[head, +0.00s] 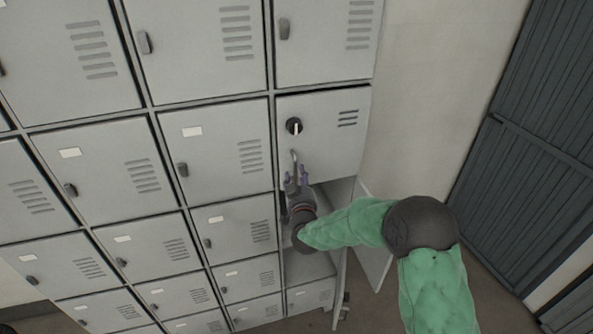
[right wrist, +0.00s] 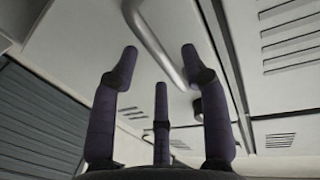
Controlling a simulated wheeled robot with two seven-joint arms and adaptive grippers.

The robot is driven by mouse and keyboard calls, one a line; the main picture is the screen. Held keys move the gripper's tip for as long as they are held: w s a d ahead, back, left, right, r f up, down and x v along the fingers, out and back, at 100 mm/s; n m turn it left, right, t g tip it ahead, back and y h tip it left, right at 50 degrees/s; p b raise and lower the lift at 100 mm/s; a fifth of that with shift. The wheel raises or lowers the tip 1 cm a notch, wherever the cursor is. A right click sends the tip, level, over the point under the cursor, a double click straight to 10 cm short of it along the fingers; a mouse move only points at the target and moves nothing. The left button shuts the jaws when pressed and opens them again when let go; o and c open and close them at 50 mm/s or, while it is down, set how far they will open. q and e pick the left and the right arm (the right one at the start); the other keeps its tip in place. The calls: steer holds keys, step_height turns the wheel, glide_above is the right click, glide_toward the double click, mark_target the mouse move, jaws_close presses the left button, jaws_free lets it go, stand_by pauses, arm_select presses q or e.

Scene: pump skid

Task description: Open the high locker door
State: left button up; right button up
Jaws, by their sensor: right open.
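A grey locker door (head: 340,150) in the right column has a round black knob (head: 294,126) with a pale lever, and vent slots. It appears shut. A thin metal bar handle (head: 293,157) shows below the knob. My right gripper (head: 297,176) is just below the knob, in front of the door's lower left part. In the right wrist view its fingers (right wrist: 160,65) are spread and empty, with the metal bar (right wrist: 155,42) beyond and between the two outer fingertips. I cannot tell whether they touch. My left gripper is not in view.
Below, a compartment (head: 312,266) stands open, its door (head: 374,238) swung out to the right near my right forearm. Other shut lockers (head: 100,170) fill the left. A pale wall (head: 435,90) and a dark slatted door (head: 520,150) are at right.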

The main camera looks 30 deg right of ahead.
steer(key=shift+x, duration=1.55)
jaws_close()
